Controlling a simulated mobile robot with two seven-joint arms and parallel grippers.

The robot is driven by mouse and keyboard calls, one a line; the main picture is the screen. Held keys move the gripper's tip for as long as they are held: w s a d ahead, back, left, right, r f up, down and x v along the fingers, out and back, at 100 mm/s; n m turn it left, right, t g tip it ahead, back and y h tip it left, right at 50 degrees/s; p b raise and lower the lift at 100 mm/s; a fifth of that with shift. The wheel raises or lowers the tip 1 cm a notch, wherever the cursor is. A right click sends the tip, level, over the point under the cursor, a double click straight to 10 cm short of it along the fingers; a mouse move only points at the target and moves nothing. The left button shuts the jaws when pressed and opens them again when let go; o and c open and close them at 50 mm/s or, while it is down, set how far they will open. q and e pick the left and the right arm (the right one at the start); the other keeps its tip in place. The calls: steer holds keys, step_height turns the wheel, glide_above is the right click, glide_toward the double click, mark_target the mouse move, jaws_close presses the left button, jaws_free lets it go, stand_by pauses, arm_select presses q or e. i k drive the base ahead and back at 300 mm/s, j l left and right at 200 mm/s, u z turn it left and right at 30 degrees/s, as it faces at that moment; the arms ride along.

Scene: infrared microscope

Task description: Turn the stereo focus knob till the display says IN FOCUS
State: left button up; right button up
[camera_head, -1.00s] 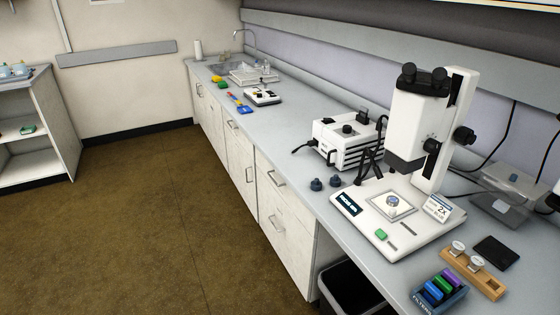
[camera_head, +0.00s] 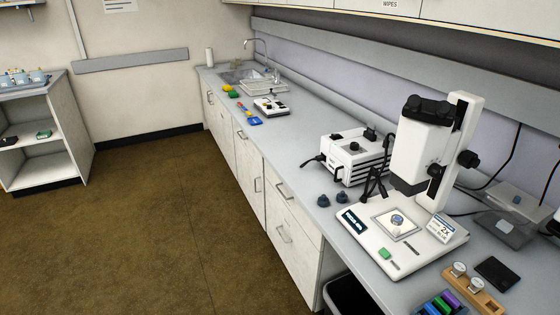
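The stereo microscope (camera_head: 424,145) stands on the bench at the right, with a white head, dark eyepieces and an upright white post. A black focus knob (camera_head: 468,159) sticks out on the right of the post. The white base (camera_head: 375,246) carries a small dark display (camera_head: 354,221) with pale text, too small to read surely. A small round sample (camera_head: 397,221) sits on the square stage plate. Neither of my grippers is in view.
A white light-source box (camera_head: 352,160) with dark cables stands left of the microscope. Two dark knobs or caps (camera_head: 333,199) lie in front of it. A wooden block (camera_head: 472,289) and a filter tray (camera_head: 437,305) are at the front right. The floor (camera_head: 190,215) left of the bench is clear.

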mark_target(468, 159)
steer(key=k+j+z, duration=0.1)
steer(key=z, duration=1.2)
steer(key=k+l, duration=0.05)
steer(key=k, duration=0.05)
